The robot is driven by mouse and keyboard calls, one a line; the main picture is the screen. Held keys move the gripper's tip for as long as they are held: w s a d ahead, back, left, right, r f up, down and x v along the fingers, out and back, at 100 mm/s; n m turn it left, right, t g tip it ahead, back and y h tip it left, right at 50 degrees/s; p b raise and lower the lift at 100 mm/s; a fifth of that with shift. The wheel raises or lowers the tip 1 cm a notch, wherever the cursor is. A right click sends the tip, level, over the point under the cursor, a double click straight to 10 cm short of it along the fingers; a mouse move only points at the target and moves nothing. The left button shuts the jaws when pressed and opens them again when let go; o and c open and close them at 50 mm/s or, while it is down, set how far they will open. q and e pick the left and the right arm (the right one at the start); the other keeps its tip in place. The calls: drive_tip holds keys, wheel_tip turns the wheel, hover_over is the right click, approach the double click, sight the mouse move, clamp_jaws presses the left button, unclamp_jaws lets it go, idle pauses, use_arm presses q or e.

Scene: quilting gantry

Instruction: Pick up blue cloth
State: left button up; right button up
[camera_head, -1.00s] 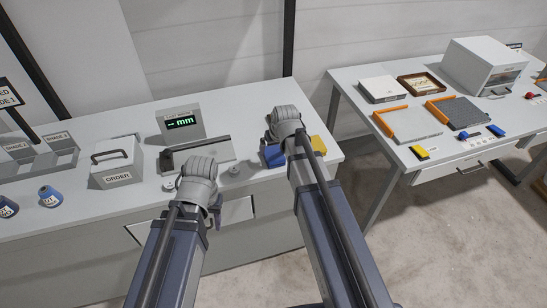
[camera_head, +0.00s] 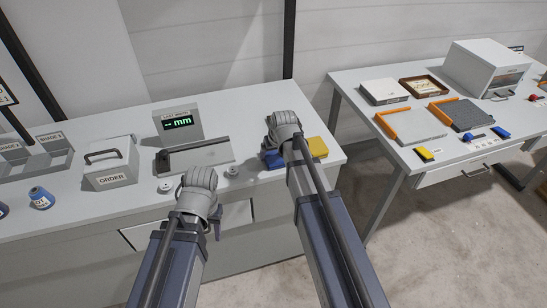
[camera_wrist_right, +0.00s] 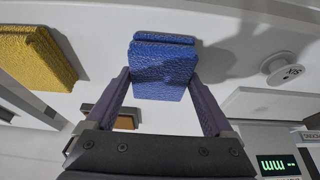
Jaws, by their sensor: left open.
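The blue cloth (camera_head: 272,160) is a folded block on the left table's right part, partly hidden by my right gripper (camera_head: 284,152). In the right wrist view the blue cloth (camera_wrist_right: 163,68) lies between the two fingers of my right gripper (camera_wrist_right: 160,78). The fingers stand apart, with a narrow gap seeming to show on each side of the cloth. My left gripper (camera_head: 212,220) is open at the table's front edge, left of the cloth; its fingers are mostly hidden by the wrist.
A yellow cloth (camera_head: 317,148) lies just right of the blue one. A grey ruler fixture (camera_head: 195,157), a "mm" display (camera_head: 178,122), small round knobs (camera_head: 232,171) and the ORDER box (camera_head: 110,165) stand to the left. A second table (camera_head: 375,112) stands at the right.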

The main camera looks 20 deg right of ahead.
sight(274, 155)
drive_tip(key=c, duration=0.7)
drive_tip(key=shift+o, duration=0.2)
wheel_tip(274, 155, up, 10)
drive_tip(key=p, duration=1)
drive_tip(key=o, duration=0.9)
drive_tip(key=c, duration=0.6)
